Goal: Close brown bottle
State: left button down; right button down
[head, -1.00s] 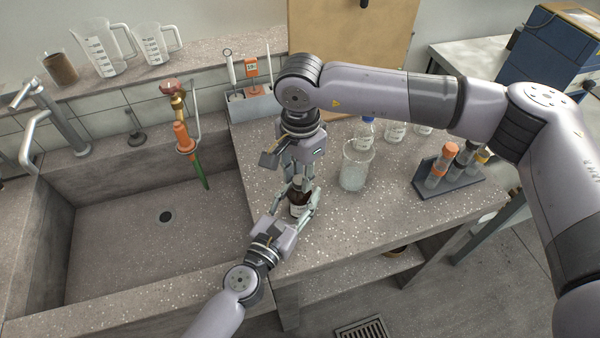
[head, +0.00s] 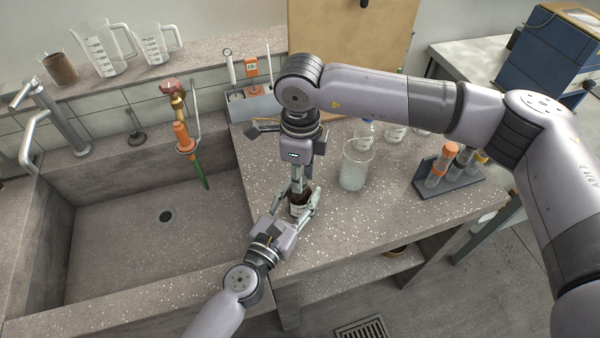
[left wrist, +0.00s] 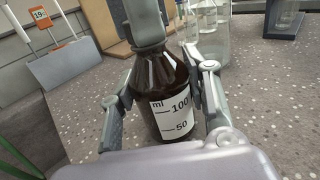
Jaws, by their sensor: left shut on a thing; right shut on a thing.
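The brown bottle (head: 299,208) stands upright on the bench near the sink's edge. It shows large in the left wrist view (left wrist: 165,80), with a white label marked 100 and 50 ml. My left gripper (head: 303,207) is shut around the bottle's body, one finger on each side; its fingers also show in the left wrist view (left wrist: 162,100). My right gripper (head: 298,184) comes down from above and is shut at the bottle's top, on the cap. Its finger hides the cap and neck in the left wrist view, so how the cap sits cannot be seen.
A glass beaker (head: 355,170) stands close to the right of the bottle. Behind it are clear bottles (head: 394,133), and further right a tube rack (head: 448,184). The sink (head: 130,235) lies to the left. A grey holder (head: 253,104) stands at the back.

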jog(key=shift+m, duration=0.6)
jog(key=c, duration=1.4)
grip_release()
jog(key=shift+o, duration=0.2)
jog(key=shift+r, duration=2.3)
jog(key=shift+c, duration=0.3)
jog(key=n, duration=0.1)
jog(key=r+n, duration=0.1)
jog(key=n, duration=0.1)
jog(key=shift+r, duration=0.25)
jog(key=r+n, duration=0.1)
jog(key=n, duration=0.1)
jog(key=r+n, duration=0.1)
jog(key=n, duration=0.1)
jog(key=shift+n, duration=0.4)
